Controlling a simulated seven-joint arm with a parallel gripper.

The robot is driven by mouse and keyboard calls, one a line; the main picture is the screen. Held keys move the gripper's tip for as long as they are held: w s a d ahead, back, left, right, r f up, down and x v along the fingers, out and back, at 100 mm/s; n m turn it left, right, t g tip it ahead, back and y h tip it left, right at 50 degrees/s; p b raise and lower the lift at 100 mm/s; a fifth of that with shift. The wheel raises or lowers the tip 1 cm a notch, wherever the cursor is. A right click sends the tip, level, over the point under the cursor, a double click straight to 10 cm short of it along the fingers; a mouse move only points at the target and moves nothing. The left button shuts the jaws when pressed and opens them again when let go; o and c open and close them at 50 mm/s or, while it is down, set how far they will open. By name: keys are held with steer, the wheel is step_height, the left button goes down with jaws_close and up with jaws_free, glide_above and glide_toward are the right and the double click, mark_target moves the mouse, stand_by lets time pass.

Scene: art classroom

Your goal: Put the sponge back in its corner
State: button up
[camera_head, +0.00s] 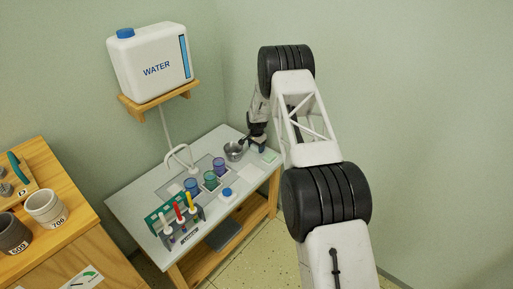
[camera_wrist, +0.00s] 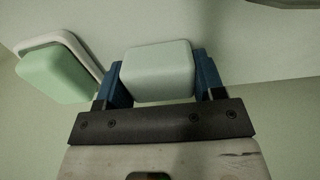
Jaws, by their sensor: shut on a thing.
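My gripper (camera_wrist: 158,78) is shut on a pale grey-green block with rounded edges (camera_wrist: 158,70), which sits between the two blue fingers. A brighter green sponge-like block (camera_wrist: 52,74) lies to the left in the wrist view, on or against a white-rimmed tray (camera_wrist: 78,46). The two blocks are apart. In the head view my gripper (camera_head: 257,142) is low at the far right end of the grey table (camera_head: 128,200). The head view does not show the held block clearly.
A metal bowl (camera_head: 234,151) stands close left of my gripper. Several paint jars, a white tap (camera_head: 180,155) and a rack of coloured tubes (camera_head: 176,226) occupy the table. A water tank (camera_head: 150,62) sits on a wall shelf. A wooden bench with mugs (camera_head: 45,207) is at left.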

steer(key=shift+f, duration=0.15)
steer(key=o, duration=1.2)
step_height(320, 180, up, 11)
steer(key=shift+r, duration=0.65)
steer(key=shift+r, duration=0.15)
